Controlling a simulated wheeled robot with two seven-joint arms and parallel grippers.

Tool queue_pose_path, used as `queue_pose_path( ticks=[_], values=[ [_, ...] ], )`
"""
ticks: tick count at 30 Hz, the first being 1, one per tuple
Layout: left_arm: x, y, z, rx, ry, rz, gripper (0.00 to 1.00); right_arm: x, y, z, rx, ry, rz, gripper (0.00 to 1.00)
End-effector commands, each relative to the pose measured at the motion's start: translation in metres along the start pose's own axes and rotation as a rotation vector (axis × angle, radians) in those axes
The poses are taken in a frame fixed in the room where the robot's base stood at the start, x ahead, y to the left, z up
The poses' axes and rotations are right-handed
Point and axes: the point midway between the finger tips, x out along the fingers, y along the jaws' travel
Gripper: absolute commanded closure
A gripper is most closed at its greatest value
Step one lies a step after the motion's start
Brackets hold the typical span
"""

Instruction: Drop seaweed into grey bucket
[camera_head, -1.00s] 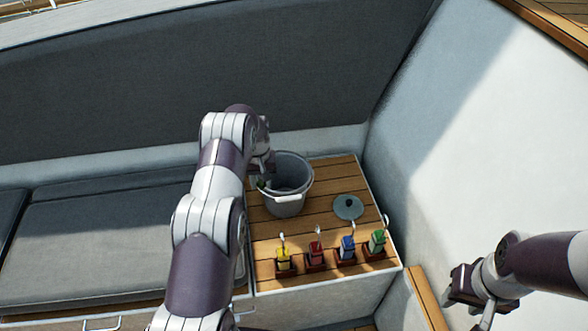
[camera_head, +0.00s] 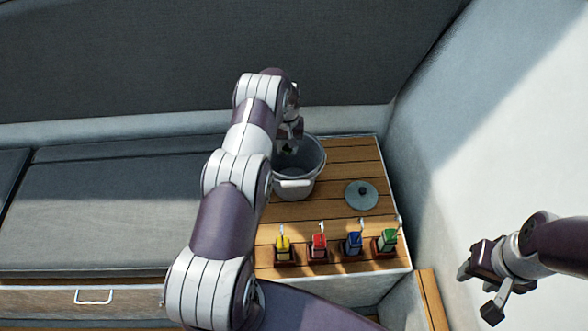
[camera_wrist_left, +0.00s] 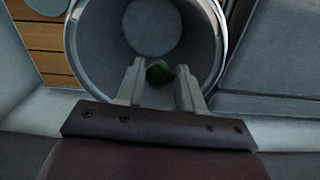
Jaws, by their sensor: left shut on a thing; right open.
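The grey bucket (camera_head: 312,168) stands on the slatted wooden top, its mouth open upward. My left gripper (camera_head: 287,146) is over the bucket's left part, its arm covering the area left of it. In the left wrist view, my left gripper (camera_wrist_left: 160,82) is shut on a small dark green piece of seaweed (camera_wrist_left: 159,73) between its fingertips, seen against the inside of the bucket (camera_wrist_left: 217,62). The bucket's floor shows grey and bare there. The seaweed cannot be made out in the head view. My right gripper (camera_head: 478,288) is open and empty at the lower right, far from the bucket.
A round grey-green lid (camera_head: 361,195) lies right of the bucket. Yellow (camera_head: 283,247), red (camera_head: 319,244), blue (camera_head: 353,243) and green (camera_head: 388,239) items stand in holders along the front edge. A white wall rises at right, and a grey cushion (camera_head: 110,215) lies at left.

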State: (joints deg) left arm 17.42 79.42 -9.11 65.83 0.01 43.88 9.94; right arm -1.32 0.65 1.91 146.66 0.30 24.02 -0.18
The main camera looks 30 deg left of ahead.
Motion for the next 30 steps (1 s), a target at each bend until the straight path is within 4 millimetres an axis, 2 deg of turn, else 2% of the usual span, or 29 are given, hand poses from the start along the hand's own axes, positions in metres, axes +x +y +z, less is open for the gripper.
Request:
queue_pose_path(
  ticks=[4,5,7,17,20,27,30],
  values=[
    [-0.001,0.0,0.0,0.0,0.001,0.0,0.91,-0.001,0.0,0.0,0.0,0.0,0.0,0.57],
    [-0.001,0.0,0.0,0.0,0.001,0.0,0.57,-0.001,0.0,0.0,0.0,0.0,0.0,0.57],
    [-0.001,0.0,0.0,0.0,0.0,0.0,0.34,-0.001,0.0,0.0,0.0,0.0,0.0,0.57],
    [-0.005,0.0,-0.001,0.0,0.002,0.0,0.33,0.0,0.0,0.0,0.0,0.0,0.0,0.57],
    [-0.021,0.0,-0.002,0.0,0.006,0.001,0.33,0.004,0.0,0.001,0.0,0.0,0.0,0.57],
    [-0.084,0.001,-0.002,0.0,0.004,0.0,0.33,0.014,0.0,0.002,0.0,0.0,0.0,0.57],
    [-0.108,0.001,-0.002,0.0,0.002,0.0,0.33,0.013,0.0,0.002,0.0,-0.001,0.0,0.57]
  ],
)
